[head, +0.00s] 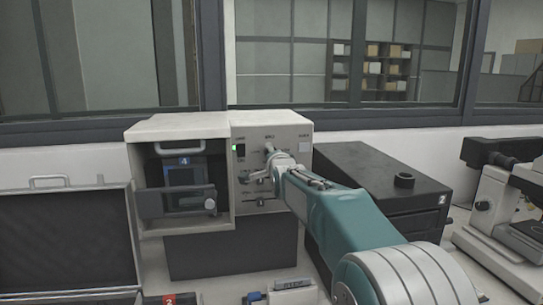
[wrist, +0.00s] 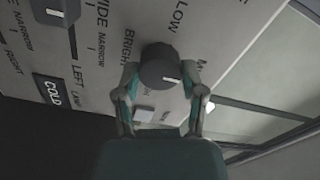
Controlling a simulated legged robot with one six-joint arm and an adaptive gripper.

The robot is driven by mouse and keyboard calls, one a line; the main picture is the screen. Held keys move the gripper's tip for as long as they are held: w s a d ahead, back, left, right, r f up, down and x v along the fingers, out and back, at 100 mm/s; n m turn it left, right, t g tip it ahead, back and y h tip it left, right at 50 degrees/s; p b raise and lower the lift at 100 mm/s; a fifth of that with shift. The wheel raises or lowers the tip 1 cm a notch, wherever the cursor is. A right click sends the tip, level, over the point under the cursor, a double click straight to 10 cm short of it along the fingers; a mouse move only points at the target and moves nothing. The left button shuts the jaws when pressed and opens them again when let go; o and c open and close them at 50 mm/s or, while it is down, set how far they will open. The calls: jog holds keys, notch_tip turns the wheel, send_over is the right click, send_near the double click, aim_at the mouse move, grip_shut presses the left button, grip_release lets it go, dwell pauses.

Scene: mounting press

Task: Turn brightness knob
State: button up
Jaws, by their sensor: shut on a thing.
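The brightness knob (wrist: 160,66) is a dark round knob with a white pointer line on the light panel in the wrist view. Lettering reading BRIGHT is printed beside it. My gripper (wrist: 163,80) has one finger on each side of the knob and is shut on it. In the head view my gripper (head: 262,175) is at the front panel (head: 293,140) of the mounting press, and the arm comes in from the lower right. The knob itself is hidden there by my gripper and arm.
A dark slider or switch (wrist: 55,12) and a COLD label (wrist: 53,91) are on the panel. Left of the panel is the press opening (head: 175,175). A black box (head: 370,185) and a microscope (head: 495,210) stand to the right. An open case (head: 65,235) is at left.

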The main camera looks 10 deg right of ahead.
jog(key=shift+f, duration=0.2)
jog(key=o, duration=1.1)
jog(key=shift+o, duration=0.2)
jog(key=shift+r, duration=0.1)
jog(key=s, duration=1.2)
jog(key=shift+w, duration=0.1)
jog(key=s+f+n+g, duration=0.4)
jog(key=s+f, duration=0.2)
jog(key=s, duration=0.5)
jog(key=s+f+n+g, duration=0.4)
jog(key=s+f, duration=0.3)
jog(key=s, duration=0.5)
jog(key=s+f+n+g, duration=0.4)
jog(key=s+f+n, duration=0.1)
jog(key=s, duration=0.7)
jog(key=shift+f+n, duration=0.4)
jog(key=shift+f, duration=0.4)
